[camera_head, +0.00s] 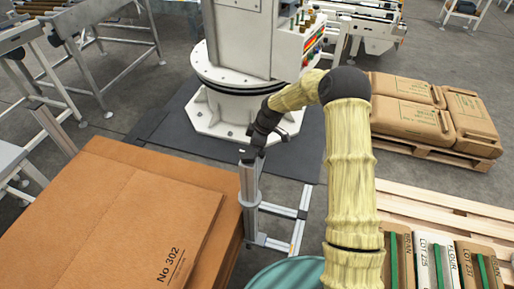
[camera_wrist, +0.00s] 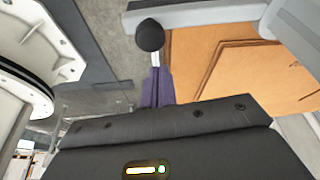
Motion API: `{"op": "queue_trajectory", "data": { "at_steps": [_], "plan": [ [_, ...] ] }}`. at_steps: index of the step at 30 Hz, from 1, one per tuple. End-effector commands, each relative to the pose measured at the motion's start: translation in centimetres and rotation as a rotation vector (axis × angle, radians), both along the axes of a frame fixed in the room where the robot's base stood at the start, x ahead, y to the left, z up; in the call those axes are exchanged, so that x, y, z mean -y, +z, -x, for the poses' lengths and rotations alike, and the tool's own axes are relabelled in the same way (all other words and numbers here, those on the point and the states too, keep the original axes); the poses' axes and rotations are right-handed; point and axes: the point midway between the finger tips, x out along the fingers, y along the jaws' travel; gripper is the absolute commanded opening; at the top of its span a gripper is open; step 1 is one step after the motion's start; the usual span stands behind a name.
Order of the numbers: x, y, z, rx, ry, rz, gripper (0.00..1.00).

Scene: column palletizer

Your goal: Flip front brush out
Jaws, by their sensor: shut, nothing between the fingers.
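My gripper (camera_head: 252,150) is shut and empty, just above the top of an upright grey metal post (camera_head: 250,188) in the head view. In the wrist view the shut, purplish fingers of my gripper (camera_wrist: 157,86) point at a black ball knob (camera_wrist: 150,35) on a short pale rod. The knob lies just beyond the fingertips; I cannot tell whether they touch. A grey beam (camera_wrist: 205,14) runs to the right of the knob. I cannot make out any brush bristles, so which part is the front brush is unclear.
A stack of brown cardboard sheets (camera_head: 120,215) stands left of the post. A white machine column (camera_head: 240,60) on a dark mat rises behind. A pallet of brown sacks (camera_head: 425,110) is at the right, with printed sacks (camera_head: 435,262) nearer. A teal round thing (camera_head: 290,275) is at the bottom.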

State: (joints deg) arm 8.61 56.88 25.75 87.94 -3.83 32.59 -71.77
Motion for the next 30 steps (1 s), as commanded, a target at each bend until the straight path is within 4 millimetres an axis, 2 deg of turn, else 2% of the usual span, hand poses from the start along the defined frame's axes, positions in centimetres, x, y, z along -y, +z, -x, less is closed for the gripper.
{"op": "queue_trajectory", "data": {
  "at_steps": [3, 4, 12, 18, 22, 30],
  "plan": [
    [-2.1, 0.3, -0.2, 0.002, 0.002, -0.001, 0.00],
    [-1.4, 1.1, -0.4, 0.006, -0.004, 0.000, 0.00],
    [0.7, 6.2, -0.1, 0.005, -0.007, 0.000, 0.00],
    [1.7, 8.9, 0.2, 0.002, -0.006, -0.001, 0.00],
    [1.9, 9.6, 0.2, 0.000, -0.005, -0.001, 0.00],
    [1.7, 9.7, 0.3, 0.000, -0.003, -0.001, 0.00]
  ]
}}
